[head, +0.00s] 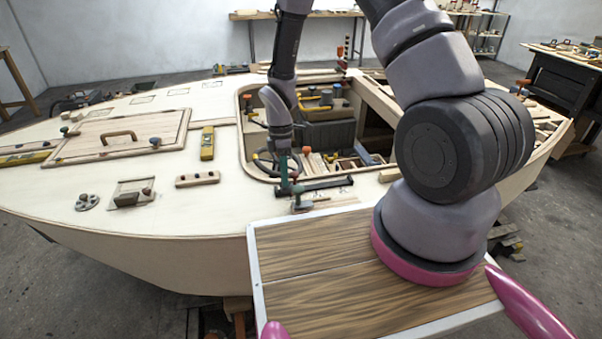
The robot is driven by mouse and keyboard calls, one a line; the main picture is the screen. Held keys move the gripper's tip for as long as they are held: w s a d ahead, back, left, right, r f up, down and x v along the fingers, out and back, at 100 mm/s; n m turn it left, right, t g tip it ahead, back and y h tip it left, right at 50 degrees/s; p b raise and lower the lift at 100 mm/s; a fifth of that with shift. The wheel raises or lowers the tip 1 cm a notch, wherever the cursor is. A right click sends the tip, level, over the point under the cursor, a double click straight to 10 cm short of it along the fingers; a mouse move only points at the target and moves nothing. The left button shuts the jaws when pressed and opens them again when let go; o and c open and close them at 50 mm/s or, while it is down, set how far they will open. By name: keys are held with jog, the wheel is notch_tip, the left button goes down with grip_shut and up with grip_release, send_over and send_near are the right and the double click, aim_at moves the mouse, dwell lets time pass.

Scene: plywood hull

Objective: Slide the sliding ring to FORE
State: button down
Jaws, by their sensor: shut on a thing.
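My gripper (291,186) points down at the near edge of the deck, beside the cockpit opening. It is shut on the sliding ring, which is small and mostly hidden by the fingers. A dark rail (330,184) runs to the right from the gripper along the deck edge. I cannot read any FORE mark at this size.
The plywood hull (140,215) fills the middle of the view. The cockpit opening behind my gripper holds several tools and blocks. A wooden hatch (105,135) with a handle, a yellow level (207,143) and a wooden block with pegs (198,179) sit to the left.

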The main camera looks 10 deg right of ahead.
jog(key=shift+a, duration=0.4)
jog(key=c, duration=0.9)
grip_release()
jog(key=shift+a, duration=0.1)
jog(key=r, duration=0.3)
jog(key=w+r, duration=0.1)
jog(key=r, duration=0.3)
jog(key=w+r, duration=0.1)
jog(key=r, duration=0.2)
jog(key=shift+w+r, duration=0.1)
jog(key=shift+r, duration=0.25)
